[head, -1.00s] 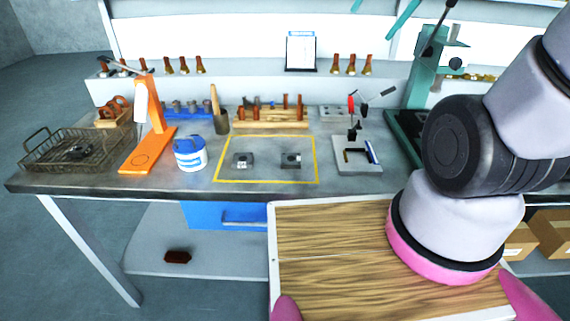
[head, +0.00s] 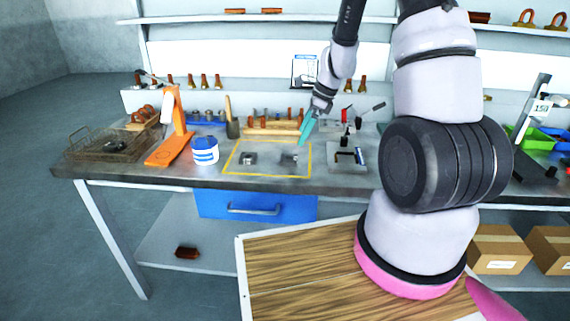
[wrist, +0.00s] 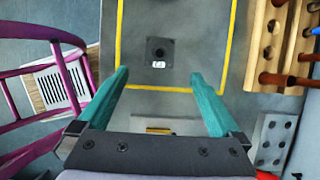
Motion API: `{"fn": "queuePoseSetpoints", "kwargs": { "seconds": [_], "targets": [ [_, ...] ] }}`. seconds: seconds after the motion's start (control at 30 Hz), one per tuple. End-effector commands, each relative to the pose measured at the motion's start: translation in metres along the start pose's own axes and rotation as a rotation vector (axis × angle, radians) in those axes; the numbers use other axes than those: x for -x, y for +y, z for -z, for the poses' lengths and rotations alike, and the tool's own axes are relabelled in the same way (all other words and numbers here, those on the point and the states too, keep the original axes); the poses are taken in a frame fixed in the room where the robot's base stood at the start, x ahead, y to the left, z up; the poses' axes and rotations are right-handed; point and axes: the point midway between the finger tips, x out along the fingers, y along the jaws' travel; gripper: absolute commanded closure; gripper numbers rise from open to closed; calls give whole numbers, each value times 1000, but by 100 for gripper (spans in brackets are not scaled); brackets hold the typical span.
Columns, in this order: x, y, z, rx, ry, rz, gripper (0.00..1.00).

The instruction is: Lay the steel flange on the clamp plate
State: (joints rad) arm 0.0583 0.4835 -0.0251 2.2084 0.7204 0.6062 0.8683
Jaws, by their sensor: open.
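Two small dark grey square steel pieces lie inside a yellow-outlined area on the bench: a left piece (head: 248,158) and a right piece (head: 289,160). Either could be the steel flange; I cannot tell which. One square piece with a round dark centre and a white label (wrist: 158,52) shows in the wrist view, ahead of the fingertips.
A wooden rack with pegs (head: 270,128) stands behind the yellow outline. A blue-and-white tub (head: 205,150), an orange stand (head: 172,140) and a wire basket (head: 85,150) are on the left. A perforated block (wrist: 272,138) lies beyond the clamp plate.

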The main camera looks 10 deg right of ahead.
Motion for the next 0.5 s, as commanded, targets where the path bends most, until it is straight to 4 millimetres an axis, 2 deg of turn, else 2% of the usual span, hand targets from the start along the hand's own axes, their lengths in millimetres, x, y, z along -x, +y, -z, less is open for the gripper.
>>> {"fn": "queuePoseSetpoints", "kwargs": {
  "seconds": [0.13,0.37,0.5],
  "targets": [
    [-25,1,1,0,1,-3,0],
    [-44,1,0,2,1,-1,0],
    [-64,2,0,1,0,-4,0]
  ]
}}
